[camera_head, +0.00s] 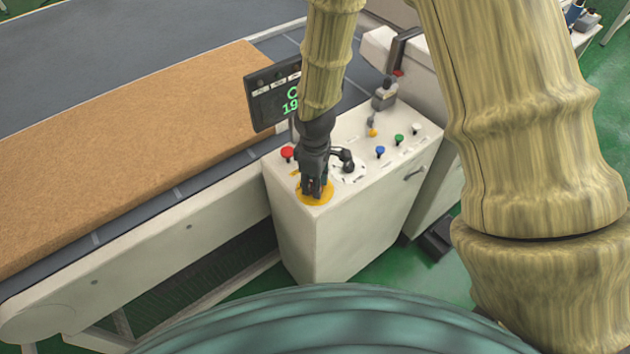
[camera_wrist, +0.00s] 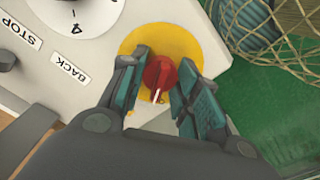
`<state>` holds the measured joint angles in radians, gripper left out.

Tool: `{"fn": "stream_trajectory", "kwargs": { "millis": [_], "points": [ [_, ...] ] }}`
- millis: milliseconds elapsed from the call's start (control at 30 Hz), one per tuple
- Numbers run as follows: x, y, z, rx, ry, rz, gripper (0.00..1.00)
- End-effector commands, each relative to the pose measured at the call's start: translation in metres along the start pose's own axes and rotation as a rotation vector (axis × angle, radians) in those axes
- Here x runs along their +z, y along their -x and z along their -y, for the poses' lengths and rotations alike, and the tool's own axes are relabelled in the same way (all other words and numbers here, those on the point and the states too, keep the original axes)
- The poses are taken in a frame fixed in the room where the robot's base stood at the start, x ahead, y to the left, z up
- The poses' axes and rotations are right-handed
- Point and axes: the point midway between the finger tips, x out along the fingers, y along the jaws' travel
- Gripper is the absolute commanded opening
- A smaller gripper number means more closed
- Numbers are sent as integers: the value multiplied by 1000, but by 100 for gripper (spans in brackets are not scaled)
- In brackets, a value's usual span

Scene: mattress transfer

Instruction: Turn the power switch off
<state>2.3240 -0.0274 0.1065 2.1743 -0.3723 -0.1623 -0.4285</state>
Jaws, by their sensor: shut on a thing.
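The power switch is a red rotary knob (camera_wrist: 159,73) with a white pointer line, on a round yellow plate (camera_wrist: 150,42). In the head view the yellow plate (camera_head: 318,199) sits at the near left corner of the white control cabinet's top (camera_head: 345,210); the knob there is hidden by my gripper. My gripper (camera_head: 315,188) points down over the plate. In the wrist view its two fingers (camera_wrist: 158,92) stand on either side of the red knob and are shut on it. The pointer line points toward the bottom of the wrist view.
A red button (camera_head: 288,153), a black knob on a dial (camera_head: 346,160), and blue (camera_head: 380,151), green (camera_head: 399,140) and white buttons share the panel. A screen (camera_head: 277,92) stands behind. A brown mattress (camera_head: 120,150) lies on the conveyor at left.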

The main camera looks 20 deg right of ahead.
Motion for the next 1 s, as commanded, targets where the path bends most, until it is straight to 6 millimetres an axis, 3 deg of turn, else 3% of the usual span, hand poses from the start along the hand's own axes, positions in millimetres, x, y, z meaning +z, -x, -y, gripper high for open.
{"fn": "stream_trajectory", "kwargs": {
  "millis": [400, 1000],
  "points": [
    [0, 1, -1, 1, 219, -1, 8],
    [-1, 1, -1, 2, 261, -1, 8]
  ]
}}
